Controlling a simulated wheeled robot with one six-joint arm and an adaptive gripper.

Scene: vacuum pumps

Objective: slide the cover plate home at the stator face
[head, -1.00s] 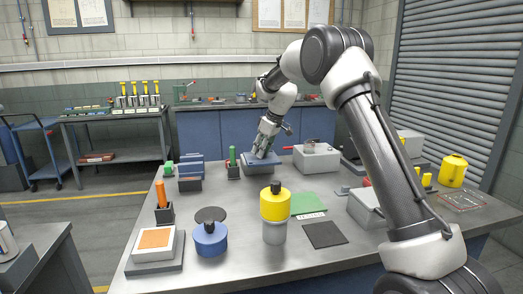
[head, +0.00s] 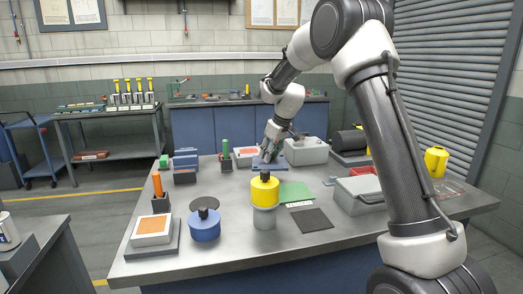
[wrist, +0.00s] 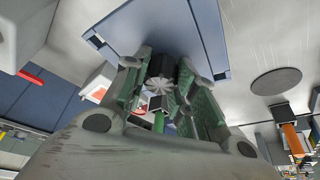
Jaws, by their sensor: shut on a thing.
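The cover plate looks to be the flat blue plate (head: 262,165) at the back middle of the bench. It also shows large in the wrist view (wrist: 208,40). My gripper (head: 270,152) is above the plate. In the wrist view my gripper (wrist: 161,88) has its green-padded fingers closed around a dark ribbed knob (wrist: 160,66) at the plate. Whether the plate touches the bench or hangs just above it cannot be told. Which thing bears the stator face is not clear. A grey housing (head: 307,151) stands just right of my gripper.
A white block with an orange-red top (head: 247,155) and a green post (head: 225,149) stand left of the plate. A yellow-topped cylinder (head: 265,198) stands in front, beside a green mat (head: 294,192). Blue blocks (head: 186,160) stand further left.

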